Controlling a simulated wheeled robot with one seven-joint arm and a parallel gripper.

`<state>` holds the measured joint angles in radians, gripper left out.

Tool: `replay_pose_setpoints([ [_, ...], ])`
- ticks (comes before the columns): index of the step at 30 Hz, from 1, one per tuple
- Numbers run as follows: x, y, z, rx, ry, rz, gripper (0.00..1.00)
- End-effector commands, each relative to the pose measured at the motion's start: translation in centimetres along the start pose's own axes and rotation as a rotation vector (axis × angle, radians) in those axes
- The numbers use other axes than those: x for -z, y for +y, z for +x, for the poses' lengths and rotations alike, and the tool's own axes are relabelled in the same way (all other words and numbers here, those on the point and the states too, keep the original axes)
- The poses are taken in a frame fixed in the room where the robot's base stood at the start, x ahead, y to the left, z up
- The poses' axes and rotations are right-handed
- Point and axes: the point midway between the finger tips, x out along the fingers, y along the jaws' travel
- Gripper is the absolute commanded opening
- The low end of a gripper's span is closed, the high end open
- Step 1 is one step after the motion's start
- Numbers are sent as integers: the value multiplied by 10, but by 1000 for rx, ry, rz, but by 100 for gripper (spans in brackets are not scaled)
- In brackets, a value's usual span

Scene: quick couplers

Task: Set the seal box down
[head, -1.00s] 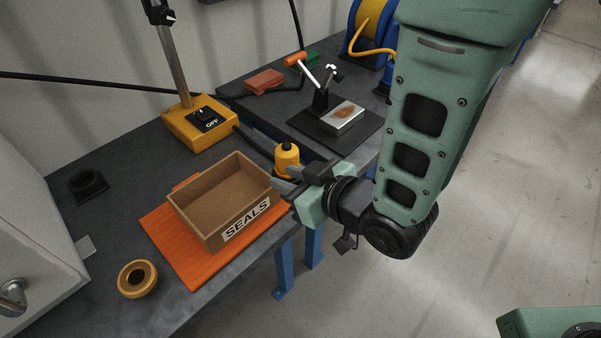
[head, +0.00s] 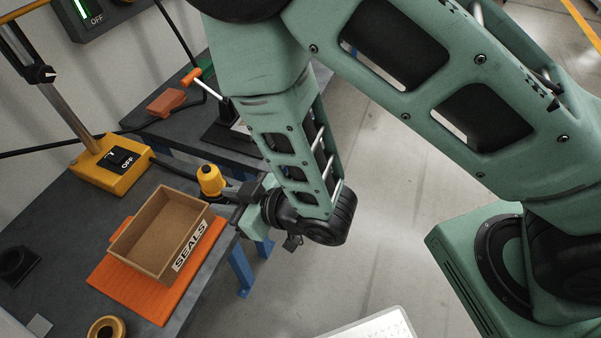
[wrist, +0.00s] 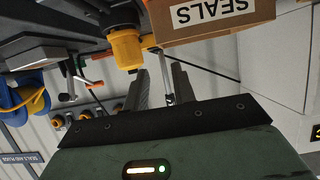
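The seal box (head: 185,246) is an open brown tray with a white SEALS label. It sits upright and looks empty, on an orange ribbed mat (head: 140,298) on the dark bench. In the wrist view the box (wrist: 215,22) is at the top, beyond the fingertips. My gripper (head: 226,197) is beside the right end of the box, close to its corner. In the wrist view my gripper (wrist: 160,75) has its two fingers apart with nothing between them. The fingers look clear of the box; the exact gap is hard to tell in the head view.
A yellow-capped fitting (head: 211,180) stands right behind the box, close to my gripper; it also shows in the wrist view (wrist: 126,48). A yellow switch box (head: 112,166) with a post stands behind left.

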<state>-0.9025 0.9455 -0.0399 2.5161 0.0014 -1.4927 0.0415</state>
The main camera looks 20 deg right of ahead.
Motion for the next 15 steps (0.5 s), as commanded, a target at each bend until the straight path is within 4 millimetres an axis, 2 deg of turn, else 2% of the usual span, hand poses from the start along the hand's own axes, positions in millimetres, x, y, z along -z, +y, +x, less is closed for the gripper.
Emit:
replay_pose_setpoints([
  [4,9,6,0,-21,-60,27,26],
  [8,22,14,-8,-45,-196,76,26],
  [11,32,19,-23,-56,-324,113,26],
  [15,44,21,-56,-59,-505,150,26],
])
